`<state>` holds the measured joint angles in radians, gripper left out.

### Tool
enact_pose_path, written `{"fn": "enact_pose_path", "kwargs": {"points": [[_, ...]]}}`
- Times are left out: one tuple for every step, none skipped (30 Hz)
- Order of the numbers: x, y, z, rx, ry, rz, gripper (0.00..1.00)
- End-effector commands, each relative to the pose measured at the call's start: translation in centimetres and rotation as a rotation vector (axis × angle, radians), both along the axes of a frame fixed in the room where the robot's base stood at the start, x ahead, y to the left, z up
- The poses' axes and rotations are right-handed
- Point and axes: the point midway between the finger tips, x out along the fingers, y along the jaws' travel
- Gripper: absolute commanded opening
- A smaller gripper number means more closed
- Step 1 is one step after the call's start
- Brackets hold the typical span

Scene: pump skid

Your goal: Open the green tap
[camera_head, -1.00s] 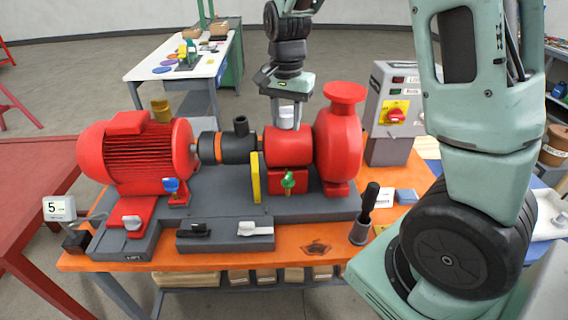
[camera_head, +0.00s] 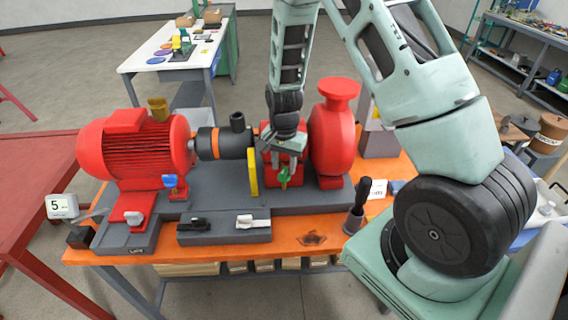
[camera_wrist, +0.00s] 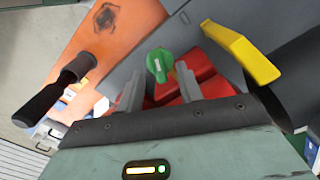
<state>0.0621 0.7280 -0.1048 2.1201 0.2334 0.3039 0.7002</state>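The green tap (camera_head: 284,175) sits on the front of the red pump block (camera_head: 271,163). In the wrist view the green tap (camera_wrist: 159,64) shows a small pale mark on its handle. My gripper (camera_head: 283,167) is just above and around the tap in the head view, partly covering the pump block. In the wrist view my gripper (camera_wrist: 158,75) has its two grey fingers apart, with the tap between and slightly beyond their tips. No contact with the tap is visible.
A yellow guard (camera_head: 253,172) stands close left of the tap. A blue tap (camera_head: 170,181) is farther left. Black (camera_head: 193,224) and white (camera_head: 245,221) levers lie on the grey base in front. A dark-handled tool (camera_head: 358,204) stands upright at the right.

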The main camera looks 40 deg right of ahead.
Motion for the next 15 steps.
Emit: {"fn": "enact_pose_path", "kwargs": {"points": [[-0.04, 0.00, -0.35, 0.001, 0.002, -0.001, 0.36], [-0.04, 0.00, -0.56, 0.001, 0.002, 0.000, 0.36], [-0.04, 0.00, -0.81, 0.000, 0.001, 0.000, 0.36], [-0.02, 0.00, -0.95, 0.001, 0.000, 0.000, 0.36], [-0.01, 0.00, -1.05, 0.000, 0.000, 0.000, 0.36], [-0.01, 0.01, -1.14, 0.000, -0.001, 0.000, 0.36], [-0.01, 0.01, -1.19, 0.000, -0.001, 0.000, 0.36], [-0.01, 0.01, -1.22, 0.000, -0.001, 0.000, 0.36], [0.00, 0.01, -1.25, 0.000, -0.001, 0.000, 0.36], [0.00, 0.01, -1.25, 0.000, -0.001, 0.000, 0.36], [0.00, 0.01, -1.25, 0.000, -0.001, 0.000, 0.36], [0.00, 0.02, -1.25, 0.000, -0.001, 0.000, 0.36], [0.00, 0.01, -1.24, 0.000, -0.001, 0.001, 0.36], [0.00, 0.02, -1.24, 0.000, -0.001, 0.001, 0.36], [0.00, 0.02, -1.24, 0.000, -0.001, 0.001, 0.28]]}}
